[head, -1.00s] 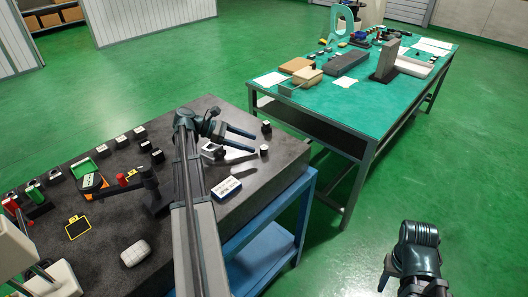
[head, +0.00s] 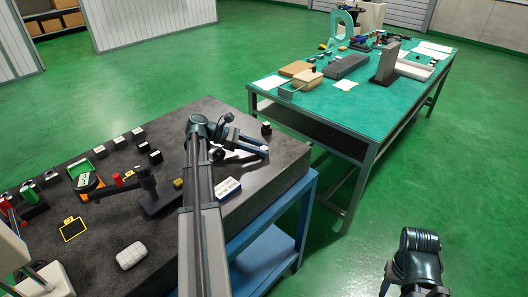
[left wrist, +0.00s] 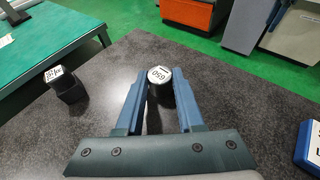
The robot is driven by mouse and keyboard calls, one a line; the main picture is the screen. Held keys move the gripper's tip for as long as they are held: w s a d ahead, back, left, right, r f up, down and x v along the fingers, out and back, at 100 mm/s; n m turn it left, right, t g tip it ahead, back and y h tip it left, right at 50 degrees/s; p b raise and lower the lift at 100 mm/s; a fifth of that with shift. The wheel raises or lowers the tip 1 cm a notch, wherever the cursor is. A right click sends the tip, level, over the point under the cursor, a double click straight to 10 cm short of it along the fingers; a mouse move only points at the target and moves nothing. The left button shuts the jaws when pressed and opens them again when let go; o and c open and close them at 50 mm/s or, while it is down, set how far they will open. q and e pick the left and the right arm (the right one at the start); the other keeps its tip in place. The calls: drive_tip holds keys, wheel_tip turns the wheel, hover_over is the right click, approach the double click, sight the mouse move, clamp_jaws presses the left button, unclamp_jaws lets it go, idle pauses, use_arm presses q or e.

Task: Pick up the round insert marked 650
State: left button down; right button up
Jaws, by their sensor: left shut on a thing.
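The round insert marked 650 (left wrist: 159,76) has a white top and a dark side. In the left wrist view it stands upright between the fingertips of my left gripper (left wrist: 160,100), which is shut on it. In the head view my left gripper (head: 264,152) is low over the right part of the dark stone table, and the insert is mostly hidden by the fingers. My right arm shows at the lower right of the head view; its fingers cannot be made out.
Another dark piece with a white label (left wrist: 66,84) stands left of the insert, apart from the gripper. A blue-and-white box (head: 227,188) lies nearer on the stone table (head: 105,215). A green-topped bench (head: 290,112) stands beyond a floor gap.

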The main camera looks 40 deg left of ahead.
idle(0.4)
use_arm(q)
wheel_tip(320, 180, up, 10)
drive_tip(key=p, duration=1)
